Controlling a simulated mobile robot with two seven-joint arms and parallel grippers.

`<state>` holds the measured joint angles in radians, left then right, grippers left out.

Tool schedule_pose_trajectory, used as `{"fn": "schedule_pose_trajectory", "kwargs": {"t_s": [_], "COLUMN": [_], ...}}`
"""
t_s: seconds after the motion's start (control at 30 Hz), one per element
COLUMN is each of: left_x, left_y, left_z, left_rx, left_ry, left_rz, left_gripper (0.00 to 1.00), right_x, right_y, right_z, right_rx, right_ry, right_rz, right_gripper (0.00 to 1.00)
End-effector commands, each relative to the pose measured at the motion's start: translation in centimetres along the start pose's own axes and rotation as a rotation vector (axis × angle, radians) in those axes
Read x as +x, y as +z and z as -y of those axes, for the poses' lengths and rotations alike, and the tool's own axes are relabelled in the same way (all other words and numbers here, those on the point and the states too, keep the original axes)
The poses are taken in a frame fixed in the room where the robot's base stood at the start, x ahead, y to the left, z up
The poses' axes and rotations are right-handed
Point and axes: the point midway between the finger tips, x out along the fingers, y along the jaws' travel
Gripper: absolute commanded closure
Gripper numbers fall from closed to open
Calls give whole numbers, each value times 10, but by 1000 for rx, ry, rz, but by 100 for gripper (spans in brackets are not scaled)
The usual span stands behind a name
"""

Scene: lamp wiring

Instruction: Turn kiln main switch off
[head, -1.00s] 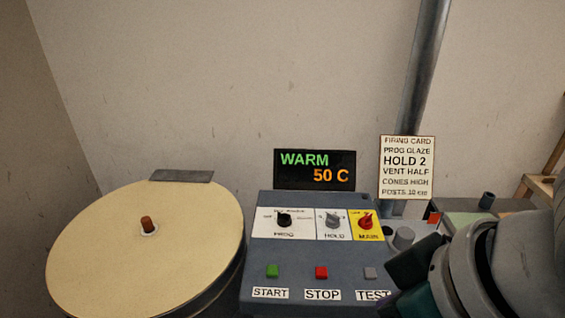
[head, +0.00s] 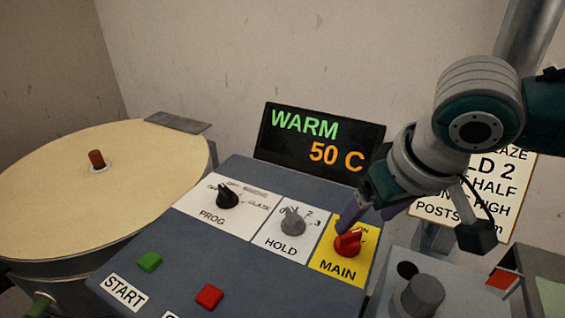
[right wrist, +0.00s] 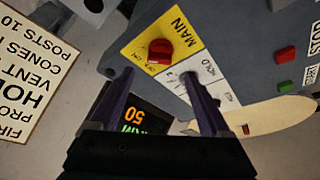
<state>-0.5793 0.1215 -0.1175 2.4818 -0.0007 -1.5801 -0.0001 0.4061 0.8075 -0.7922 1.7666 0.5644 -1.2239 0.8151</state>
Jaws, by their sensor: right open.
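The main switch is a red rotary knob (head: 348,243) on a yellow plate (head: 333,267) marked MAIN, at the right side of the kiln's control panel. I cannot tell for sure which mark it points at. My right gripper (head: 366,221) is open, with its purple fingers just above and behind the red knob. In the right wrist view the red knob (right wrist: 160,52) shows just beyond the gap between the open fingertips (right wrist: 160,73); nothing is held. The display (head: 318,140) reads WARM and 50 C. My left gripper is not in view.
A grey HOLD knob (head: 292,221) is close left of the main switch, and a black PROG knob (head: 228,199) is farther left. Green (head: 150,261) and red (head: 209,297) buttons sit in front. The round kiln lid (head: 150,165) is at left, a firing card (head: 506,195) at right.

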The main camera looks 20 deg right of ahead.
Motion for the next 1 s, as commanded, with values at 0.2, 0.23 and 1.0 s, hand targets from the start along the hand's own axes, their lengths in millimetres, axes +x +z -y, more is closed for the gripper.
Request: {"fn": "schedule_pose_trajectory", "kwargs": {"t_s": [0.2,0.23,1.0], "left_x": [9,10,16], "left_y": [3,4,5], "left_z": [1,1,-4], "left_rx": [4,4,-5], "left_ry": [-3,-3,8], "left_rz": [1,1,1], "left_gripper": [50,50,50], "right_x": [42,46,70], "right_y": [1,1,0], "right_z": [1,0,0], "right_rx": [0,0,-3], "right_ry": [-1,0,-1], "right_rz": [0,1,-1], "right_gripper": [19,19,41]}}
